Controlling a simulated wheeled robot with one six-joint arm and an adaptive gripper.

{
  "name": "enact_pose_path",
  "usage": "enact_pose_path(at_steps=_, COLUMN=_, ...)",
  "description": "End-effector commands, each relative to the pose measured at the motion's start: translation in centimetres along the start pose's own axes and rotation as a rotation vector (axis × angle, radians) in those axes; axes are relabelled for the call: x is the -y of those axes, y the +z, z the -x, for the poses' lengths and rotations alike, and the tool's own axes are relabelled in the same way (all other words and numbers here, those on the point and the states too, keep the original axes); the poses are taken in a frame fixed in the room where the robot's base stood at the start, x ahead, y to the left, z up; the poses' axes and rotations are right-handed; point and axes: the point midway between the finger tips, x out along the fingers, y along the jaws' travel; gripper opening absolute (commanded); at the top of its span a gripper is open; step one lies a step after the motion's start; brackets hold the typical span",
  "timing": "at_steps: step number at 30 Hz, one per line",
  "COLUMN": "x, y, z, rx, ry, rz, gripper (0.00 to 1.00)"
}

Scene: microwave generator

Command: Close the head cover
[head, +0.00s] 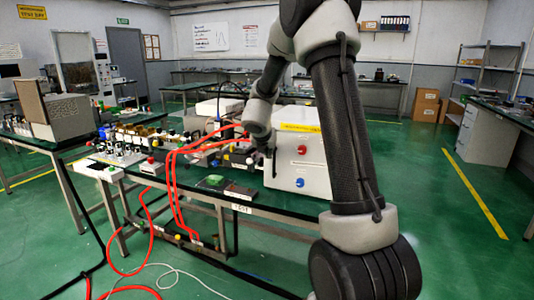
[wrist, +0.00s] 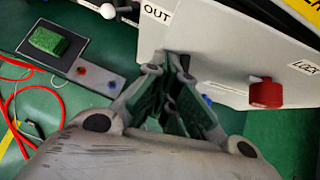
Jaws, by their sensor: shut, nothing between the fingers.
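A white box-like unit (head: 310,172) stands on the green-topped bench, with a red knob (head: 302,150), a blue knob (head: 300,183) and a yellow label (head: 300,127) along its upper edge. In the wrist view its white panel (wrist: 225,50) carries the words OUT and Lock, and the red knob (wrist: 265,93) stands out from it. I cannot tell which part is the head cover or how it stands. My gripper (wrist: 176,64) is shut and empty, its fingertips close to the panel below the OUT label. I cannot tell whether they touch it. In the head view my arm hides part of the unit.
Red hoses (head: 172,190) loop from the bench to the floor. A green block (wrist: 47,41) sits on a dark plate left of my gripper. Small parts crowd the bench's left end. A shelf rack (head: 487,70) stands at the back right. The right floor is open.

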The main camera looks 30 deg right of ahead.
Motion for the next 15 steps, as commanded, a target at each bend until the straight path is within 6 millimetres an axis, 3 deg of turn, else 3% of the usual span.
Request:
enact_pose_path(at_steps=8, x=0.0, y=0.0, z=0.0, rx=0.0, ry=0.0, rz=-0.001, gripper=0.0)
enact_pose_path(at_steps=15, x=-0.3, y=1.9, z=-1.8, rx=0.001, ry=-0.067, rz=-0.068, gripper=0.0)
